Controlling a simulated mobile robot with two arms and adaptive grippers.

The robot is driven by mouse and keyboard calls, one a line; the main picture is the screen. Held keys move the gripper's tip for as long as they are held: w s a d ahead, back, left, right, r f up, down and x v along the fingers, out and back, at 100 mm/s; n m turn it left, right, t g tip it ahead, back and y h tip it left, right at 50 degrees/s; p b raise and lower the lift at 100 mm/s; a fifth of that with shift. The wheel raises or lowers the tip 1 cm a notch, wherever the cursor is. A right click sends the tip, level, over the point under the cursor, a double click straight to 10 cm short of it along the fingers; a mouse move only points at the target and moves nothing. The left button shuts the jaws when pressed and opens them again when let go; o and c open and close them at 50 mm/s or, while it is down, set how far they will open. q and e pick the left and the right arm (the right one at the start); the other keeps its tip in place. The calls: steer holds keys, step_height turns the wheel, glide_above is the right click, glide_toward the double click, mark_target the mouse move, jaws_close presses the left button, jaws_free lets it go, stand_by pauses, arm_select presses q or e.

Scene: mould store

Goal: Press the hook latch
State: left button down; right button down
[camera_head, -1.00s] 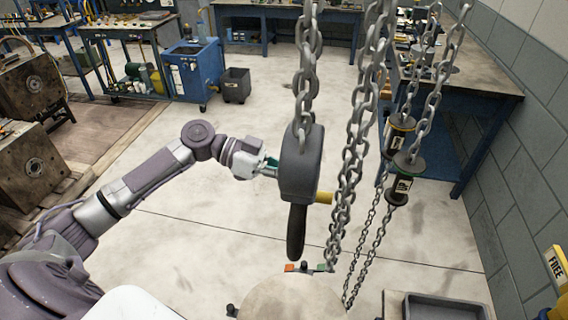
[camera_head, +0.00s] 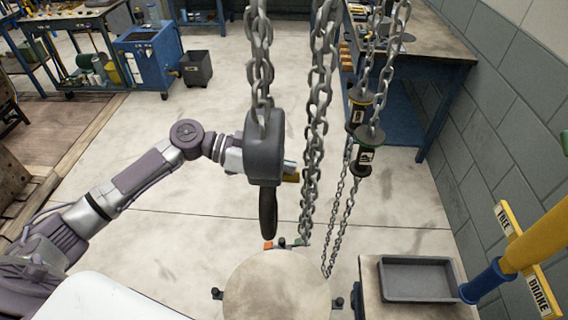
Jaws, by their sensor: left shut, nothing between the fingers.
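A dark grey hoist block (camera_head: 265,150) hangs on a heavy chain, with a black tapered handle (camera_head: 268,212) below it. A yellow-brown stub (camera_head: 291,178) sticks out at its right side; I cannot tell whether this is the hook latch. My left arm reaches in from the left, and its gripper (camera_head: 289,165) passes behind the block, so the block hides most of it. A small greenish-grey tip shows past the block's right edge, just above the stub. The left gripper is shut and empty. I cannot tell whether it touches anything. My right gripper is out of view.
More chains (camera_head: 318,120) hang right of the block, with black weights (camera_head: 364,150) behind. A round drum top (camera_head: 277,290) stands below. A grey tray (camera_head: 416,279) and a yellow lever (camera_head: 525,245) with a blue collar are at right. Open floor lies beyond.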

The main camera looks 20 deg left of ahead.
mark_target(284, 179)
arm_select(q)
steer(key=shift+w+f+b, duration=0.1)
steer(key=shift+f+b, duration=0.15)
steer(key=shift+b, duration=0.05)
steer(key=f+n+g+b, duration=0.1)
steer(key=n+b, duration=0.1)
steer(key=b, duration=0.1)
steer(key=shift+f+n, duration=0.3)
steer(key=shift+f, duration=0.1)
steer(key=f+n+b, duration=0.1)
steer(key=f+n+g+h+b, duration=0.1)
steer(key=n, duration=0.1)
steer(key=shift+s+f+n+b, duration=0.1)
steer(key=shift+s+n+b, duration=0.1)
steer(key=shift+n+b, duration=0.1)
steer(key=shift+s+d+f+b, duration=0.1)
steer(key=shift+s+f+b, duration=0.1)
steer(key=shift+b, duration=0.25)
